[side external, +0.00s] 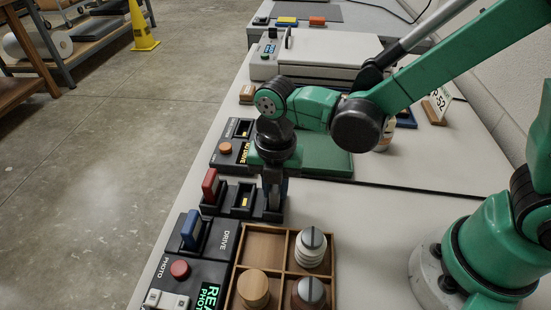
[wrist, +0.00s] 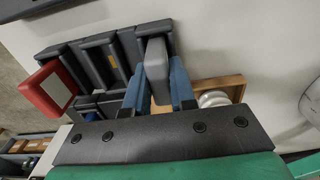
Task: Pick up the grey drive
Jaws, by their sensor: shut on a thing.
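The grey drive (wrist: 156,62) is between the two blue fingers of my gripper (wrist: 160,84) in the wrist view. My gripper is shut on it. In the side view my gripper (side external: 273,187) points down at the right end of the black drive rack (side external: 221,208), and the fingers hide most of the drive. The rack also shows in the wrist view (wrist: 80,54). I cannot tell whether the drive's lower end is still in its slot. A red drive (side external: 210,185) stands in the rack's left slot, and the middle slot looks empty.
A blue drive (side external: 191,230) stands in the black photo station (side external: 205,268) in front. A wooden divided tray (side external: 246,245) with several round pieces stands close to the rack. Behind are another black station (side external: 224,160) and a green pad (side external: 325,163).

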